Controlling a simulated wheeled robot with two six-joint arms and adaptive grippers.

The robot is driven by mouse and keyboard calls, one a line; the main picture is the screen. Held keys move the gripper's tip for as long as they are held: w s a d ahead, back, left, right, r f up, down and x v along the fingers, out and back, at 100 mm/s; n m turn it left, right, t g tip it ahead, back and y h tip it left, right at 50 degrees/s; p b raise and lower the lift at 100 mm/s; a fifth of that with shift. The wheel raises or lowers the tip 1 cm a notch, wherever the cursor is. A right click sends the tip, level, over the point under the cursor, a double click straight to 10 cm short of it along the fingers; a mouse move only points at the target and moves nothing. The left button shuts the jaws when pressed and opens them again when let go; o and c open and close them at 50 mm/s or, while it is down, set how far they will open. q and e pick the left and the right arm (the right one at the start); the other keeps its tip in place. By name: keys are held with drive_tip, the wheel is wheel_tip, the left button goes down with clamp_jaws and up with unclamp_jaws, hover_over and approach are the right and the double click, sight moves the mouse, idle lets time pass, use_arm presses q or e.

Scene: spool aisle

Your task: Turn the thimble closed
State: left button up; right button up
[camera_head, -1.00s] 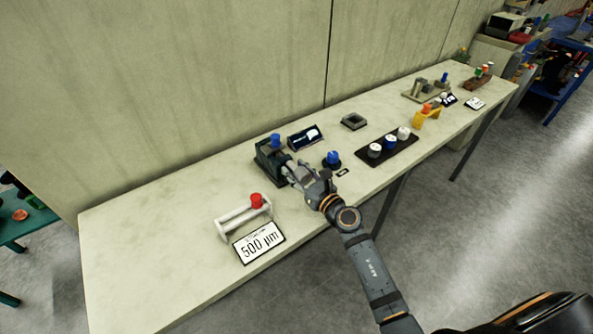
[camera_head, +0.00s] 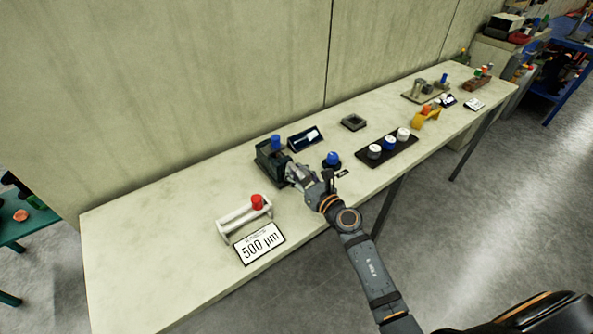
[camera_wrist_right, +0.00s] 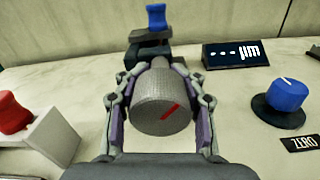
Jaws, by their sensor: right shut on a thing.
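The thimble (camera_wrist_right: 160,98) is a grey knurled cylinder with a red mark on its end face, seen in the right wrist view. My right gripper (camera_wrist_right: 158,105) has its two fingers on either side of the thimble and is shut on it. In the head view the right gripper (camera_head: 292,174) reaches the dark green device (camera_head: 270,160) that carries the thimble, and hides most of the thimble. A blue knob (camera_head: 275,142) stands on top of that device. A tilted dark display (camera_head: 305,139) stands behind it; its reading is unclear. My left gripper is not in view.
A blue dial (camera_head: 332,159) with a ZERO label (camera_wrist_right: 301,142) sits right of the gripper. A white stand with a red knob (camera_head: 257,201) and a "500 µm" sign (camera_head: 260,243) are at the front left. A black tray (camera_head: 372,157) holds several capped pieces further right.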

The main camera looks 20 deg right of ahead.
drive_tip(key=m+p, duration=0.3)
drive_tip(key=m, duration=0.3)
drive_tip(key=shift+r+p, duration=0.2)
drive_tip(key=shift+p, duration=0.15)
drive_tip(key=m+p, duration=0.3)
drive_tip(key=m, duration=0.2)
drive_tip(key=shift+m, duration=0.3)
drive_tip(key=m+p, duration=0.3)
drive_tip(key=m, duration=0.2)
drive_tip(key=shift+p, duration=0.3)
drive_tip(key=m+p, duration=0.1)
drive_tip(key=m, duration=0.2)
drive_tip(key=shift+m+p, duration=0.3)
drive_tip(key=shift+p, duration=0.05)
drive_tip(key=shift+f+m+p, duration=0.1)
drive_tip(key=shift+m+p, duration=0.35)
drive_tip(key=shift+m, duration=0.35)
drive_tip(key=o, duration=1.3)
drive_tip(key=shift+s, duration=0.1)
